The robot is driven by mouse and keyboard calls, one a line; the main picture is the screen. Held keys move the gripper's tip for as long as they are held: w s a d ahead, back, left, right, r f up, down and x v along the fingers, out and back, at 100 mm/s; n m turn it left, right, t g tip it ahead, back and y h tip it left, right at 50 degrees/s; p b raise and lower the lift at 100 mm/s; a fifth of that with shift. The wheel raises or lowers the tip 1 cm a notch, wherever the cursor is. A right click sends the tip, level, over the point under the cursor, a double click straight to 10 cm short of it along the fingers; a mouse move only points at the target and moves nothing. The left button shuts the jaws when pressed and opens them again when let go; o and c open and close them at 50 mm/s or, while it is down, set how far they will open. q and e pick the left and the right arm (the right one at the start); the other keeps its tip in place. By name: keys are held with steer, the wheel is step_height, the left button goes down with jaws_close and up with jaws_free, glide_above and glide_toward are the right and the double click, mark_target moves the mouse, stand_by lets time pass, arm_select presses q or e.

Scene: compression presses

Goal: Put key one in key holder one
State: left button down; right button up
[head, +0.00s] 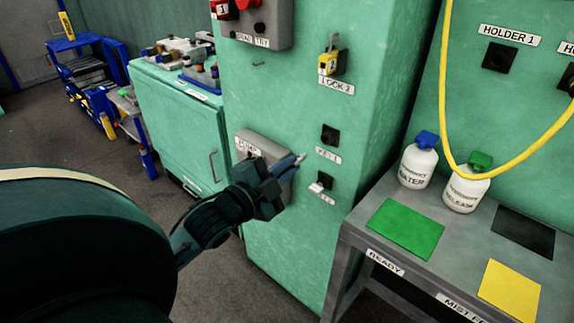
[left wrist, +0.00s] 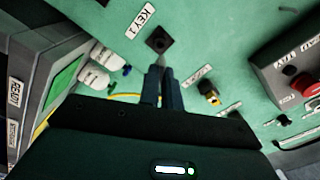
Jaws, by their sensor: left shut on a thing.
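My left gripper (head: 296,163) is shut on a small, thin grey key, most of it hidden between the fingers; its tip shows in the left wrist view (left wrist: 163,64). The key points toward the black square socket (head: 331,135) labelled KEY 1 on the green cabinet; in the head view it looks a little apart from it. That socket also shows in the left wrist view (left wrist: 158,40). Key holder one (head: 498,57) is a black square socket under the HOLDER 1 label at the upper right, far from the gripper. My right gripper is not in view.
A lower socket (head: 323,180) has a pale piece at it. A yellow lock (head: 328,64) hangs above LOCK 2. Two white bottles (head: 418,166) and coloured mats (head: 406,229) occupy the grey table (head: 350,228). A yellow hose (head: 443,90) hangs before the right panel.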

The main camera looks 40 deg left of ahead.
mark_target(305, 154)
arm_select(q)
steer(key=shift+w+d+p, duration=0.2)
steer(key=shift+w+p, duration=0.4)
steer(key=shift+w, duration=2.3)
steer(key=shift+p, duration=0.85)
steer(key=shift+w+d, duration=0.1)
steer(key=shift+w, duration=1.3)
steer(key=c, duration=1.5)
jaws_free()
